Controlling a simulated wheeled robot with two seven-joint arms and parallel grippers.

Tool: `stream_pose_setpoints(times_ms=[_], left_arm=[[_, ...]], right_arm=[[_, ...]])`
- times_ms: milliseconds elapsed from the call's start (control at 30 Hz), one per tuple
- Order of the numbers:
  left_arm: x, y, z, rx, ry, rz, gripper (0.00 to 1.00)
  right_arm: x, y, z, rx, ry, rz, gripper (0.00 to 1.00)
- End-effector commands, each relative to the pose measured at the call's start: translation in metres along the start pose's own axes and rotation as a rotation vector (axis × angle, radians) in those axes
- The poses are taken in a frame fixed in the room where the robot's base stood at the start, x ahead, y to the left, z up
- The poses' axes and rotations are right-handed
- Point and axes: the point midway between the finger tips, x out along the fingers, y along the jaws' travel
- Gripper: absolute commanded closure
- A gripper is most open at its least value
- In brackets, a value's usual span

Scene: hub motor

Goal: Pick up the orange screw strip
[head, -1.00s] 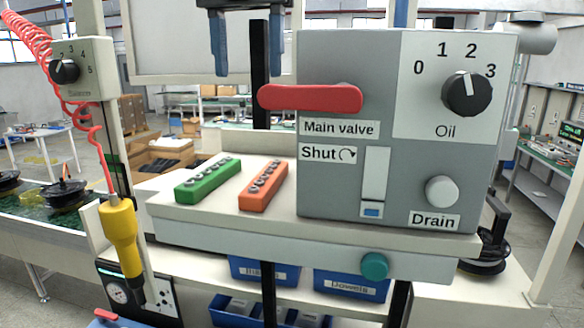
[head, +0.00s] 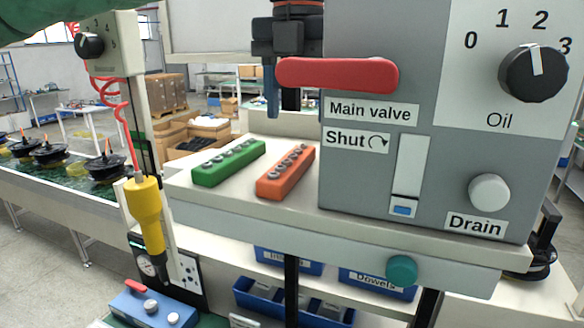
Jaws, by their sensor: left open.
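The orange screw strip (head: 286,172) lies on the pale shelf, with a row of grey screws along its top. It sits just left of the grey valve box. The green screw strip (head: 228,163) lies to its left, apart from it. My left gripper (head: 286,106) hangs above and behind the orange strip, fingers pointing down, apart from it. It is open and empty. One blue finger shows clearly; the other is partly hidden by the red valve handle. My right gripper is not in view.
The grey valve box (head: 360,170) with its red handle (head: 337,75) stands close on the right. A yellow screwdriver (head: 146,212) hangs at the left on a red coiled cord. Blue bins (head: 290,262) sit below the shelf (head: 200,196). The shelf's left end is free.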

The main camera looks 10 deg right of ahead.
Motion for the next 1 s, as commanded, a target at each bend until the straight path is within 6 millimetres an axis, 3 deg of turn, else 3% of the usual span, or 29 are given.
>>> stream_pose_setpoints(times_ms=[167,533,800,833,1000], left_arm=[[0.008,0.0,0.0,0.0,0.0,0.001,0.44],[0.057,0.0,-0.001,0.0,0.0,0.001,0.44],[0.063,0.0,0.0,-0.001,-0.001,0.0,0.44],[0.063,0.0,0.0,-0.001,-0.001,0.0,0.46],[0.062,0.0,0.0,-0.001,-0.001,0.0,0.79]], right_arm=[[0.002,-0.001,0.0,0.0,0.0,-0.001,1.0],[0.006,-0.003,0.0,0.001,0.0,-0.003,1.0],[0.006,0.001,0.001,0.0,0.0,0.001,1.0],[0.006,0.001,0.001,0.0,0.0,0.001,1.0],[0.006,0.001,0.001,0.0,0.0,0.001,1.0]])
